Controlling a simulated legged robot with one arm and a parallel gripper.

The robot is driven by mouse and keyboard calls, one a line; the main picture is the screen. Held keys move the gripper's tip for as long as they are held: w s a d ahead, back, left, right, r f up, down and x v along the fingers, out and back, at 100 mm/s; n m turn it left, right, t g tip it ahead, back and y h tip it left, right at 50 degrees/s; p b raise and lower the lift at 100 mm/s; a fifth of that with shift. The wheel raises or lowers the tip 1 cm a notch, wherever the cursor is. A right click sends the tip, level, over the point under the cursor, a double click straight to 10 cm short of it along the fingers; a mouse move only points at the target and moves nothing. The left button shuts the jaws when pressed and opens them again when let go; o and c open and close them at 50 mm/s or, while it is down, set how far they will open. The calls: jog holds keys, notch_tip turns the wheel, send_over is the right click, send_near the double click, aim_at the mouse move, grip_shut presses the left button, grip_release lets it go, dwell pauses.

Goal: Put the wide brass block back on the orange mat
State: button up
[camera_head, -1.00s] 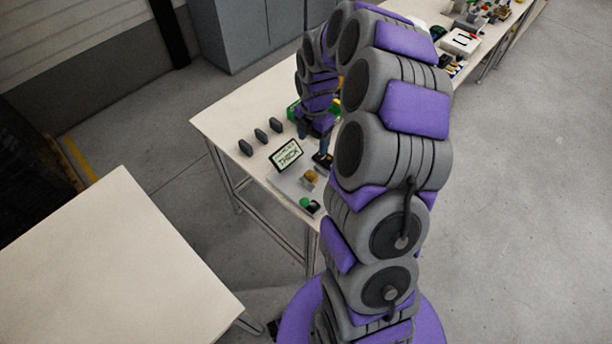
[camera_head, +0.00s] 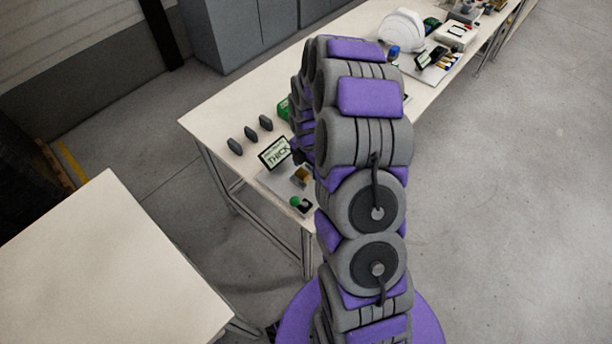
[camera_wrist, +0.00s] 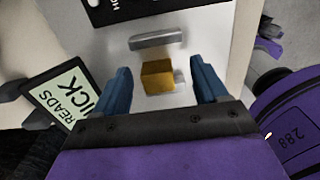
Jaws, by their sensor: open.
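A brass block (camera_wrist: 158,75) lies between the two blue fingers of my gripper (camera_wrist: 160,66) in the wrist view. The fingers are apart, with a gap showing on each side of the block. The brass block also shows in the head view (camera_head: 302,174), on a pale plate (camera_head: 271,181) at the near end of the long table. My gripper is mostly hidden behind my arm in the head view. I cannot see the orange mat in either current view.
A display reading "THICK" (camera_head: 274,153) stands beside the block. A grey metal bar (camera_wrist: 158,40) lies just beyond it. A green knob (camera_head: 294,201) is at the plate's near end. Several dark oval pieces (camera_head: 250,133) stand left. A white helmet (camera_head: 402,30) is farther back.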

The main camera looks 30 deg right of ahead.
jog(key=shift+a+f, duration=0.8)
jog(key=shift+f, duration=0.15)
jog(key=shift+w+a+r, duration=0.1)
jog(key=shift+w+a, duration=0.05)
jog(key=shift+a, duration=0.2)
jog(key=shift+d, duration=0.3)
jog(key=shift+c, duration=1.1)
jog(key=shift+d, duration=0.35)
jog(key=shift+c, duration=1.4)
jog(key=shift+a, duration=0.25)
jog(key=c, duration=0.6)
grip_shut()
